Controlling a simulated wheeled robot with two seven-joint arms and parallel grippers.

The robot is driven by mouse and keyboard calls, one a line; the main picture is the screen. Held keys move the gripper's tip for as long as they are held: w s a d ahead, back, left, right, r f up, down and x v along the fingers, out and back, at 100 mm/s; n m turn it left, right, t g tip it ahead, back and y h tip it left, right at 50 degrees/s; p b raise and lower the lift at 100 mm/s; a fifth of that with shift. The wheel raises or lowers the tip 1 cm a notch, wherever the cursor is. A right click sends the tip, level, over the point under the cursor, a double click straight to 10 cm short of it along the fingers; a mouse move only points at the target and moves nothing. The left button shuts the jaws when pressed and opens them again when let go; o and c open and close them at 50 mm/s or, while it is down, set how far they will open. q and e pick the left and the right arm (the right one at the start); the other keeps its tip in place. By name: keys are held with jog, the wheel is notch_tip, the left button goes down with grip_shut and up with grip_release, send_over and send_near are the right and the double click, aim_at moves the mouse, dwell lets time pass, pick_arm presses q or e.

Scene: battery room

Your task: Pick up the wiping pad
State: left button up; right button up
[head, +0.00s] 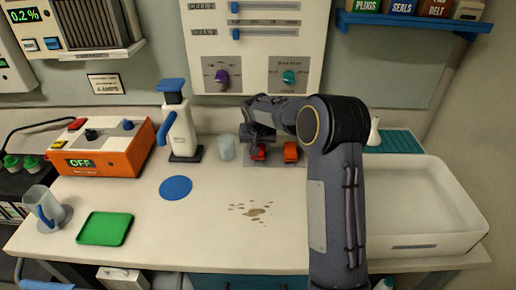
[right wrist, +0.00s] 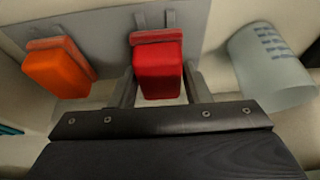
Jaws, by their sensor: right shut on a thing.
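A red block-shaped pad (right wrist: 158,72) sits between the two fingers of my right gripper (right wrist: 160,88), which are shut on its sides. In the head view the red pad (head: 258,153) is small and partly hidden by my right gripper (head: 257,146). It is at a grey rack plate (right wrist: 195,22) at the back of the bench; I cannot tell whether it still rests there. An orange block of similar shape (right wrist: 58,70) stands at the same plate, left of the red one in the wrist view and apart from my fingers. My left gripper is out of view.
A clear beaker (head: 226,148) stands close left of my right gripper. A white dispenser bottle (head: 183,132), blue disc (head: 176,187), green tray (head: 104,229) and orange power unit (head: 104,146) are further left. Brown spots (head: 255,211) mark the bench. A white basin (head: 440,240) is right.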

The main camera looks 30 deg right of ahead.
notch_tip(320, 180, up, 3)
jog(key=shift+f, duration=0.1)
jog(key=s+a+r+b, duration=0.1)
jog(key=s+a+r, duration=0.1)
jog(key=s+r, duration=0.2)
jog(key=s+a+r+b, duration=0.1)
jog(key=s+a+r, duration=0.1)
jog(key=s+r, duration=0.3)
jog(key=s, duration=0.4)
jog(key=shift+s+a+r, duration=0.2)
jog(key=shift+a, duration=0.05)
